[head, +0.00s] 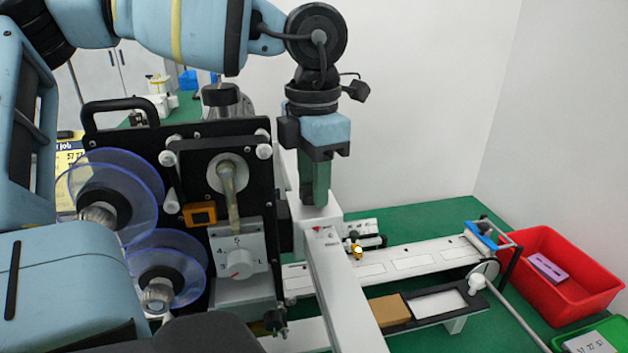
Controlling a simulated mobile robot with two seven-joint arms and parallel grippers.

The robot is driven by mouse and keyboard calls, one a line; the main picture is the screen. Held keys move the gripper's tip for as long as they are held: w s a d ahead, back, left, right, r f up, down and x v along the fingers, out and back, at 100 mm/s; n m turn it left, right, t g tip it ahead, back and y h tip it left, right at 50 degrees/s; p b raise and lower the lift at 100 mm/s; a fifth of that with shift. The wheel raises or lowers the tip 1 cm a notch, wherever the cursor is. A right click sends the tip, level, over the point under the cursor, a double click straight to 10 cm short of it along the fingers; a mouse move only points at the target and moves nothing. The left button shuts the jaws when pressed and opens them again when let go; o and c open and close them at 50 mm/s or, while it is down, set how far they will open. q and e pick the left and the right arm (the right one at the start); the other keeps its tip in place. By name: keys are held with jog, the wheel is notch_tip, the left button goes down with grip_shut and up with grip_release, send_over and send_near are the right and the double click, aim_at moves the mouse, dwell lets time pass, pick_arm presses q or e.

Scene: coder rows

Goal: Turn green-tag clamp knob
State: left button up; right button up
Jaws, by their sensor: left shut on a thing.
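My right gripper is not in view.
The black machine panel (190,150) carries clear blue-edged reels (135,170) and a white numbered dial (238,262). A white conveyor track (400,262) runs right. A red bin (560,285) holds a purple block (548,268). Green table (440,215) shows behind.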

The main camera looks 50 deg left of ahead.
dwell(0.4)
pick_arm(q)
jog(key=o, duration=1)
jog(key=shift+r, duration=0.1)
jog(key=shift+r, duration=3.85)
